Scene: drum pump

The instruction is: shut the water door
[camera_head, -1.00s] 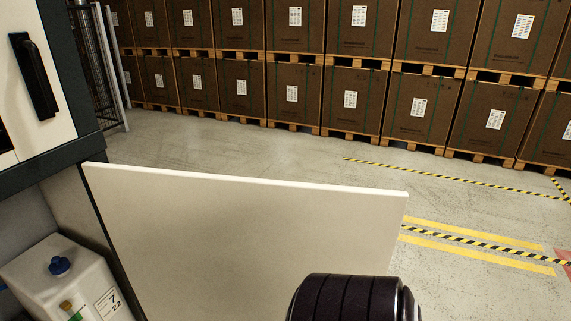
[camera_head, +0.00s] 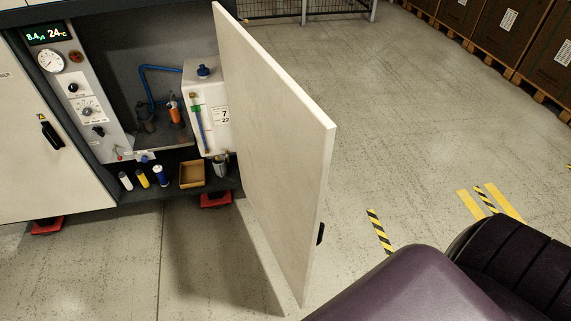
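The water door (camera_head: 270,150) is a large pale panel that stands wide open, swung out from the right side of the dark cabinet. A small dark handle (camera_head: 320,233) shows at its free edge, low down. Behind it, the open compartment holds a white tank (camera_head: 207,110) with a blue cap and a label reading 7 and 22. A dark purple arm link of mine covers the lower right, near the door's free edge. Neither gripper shows in this view, and I cannot tell whether any part of me touches the door.
A control panel (camera_head: 75,95) with a gauge sits inside the compartment. Several small bottles and an open brown box (camera_head: 192,174) stand on the cabinet floor. A closed door (camera_head: 45,150) with a black handle is at left.

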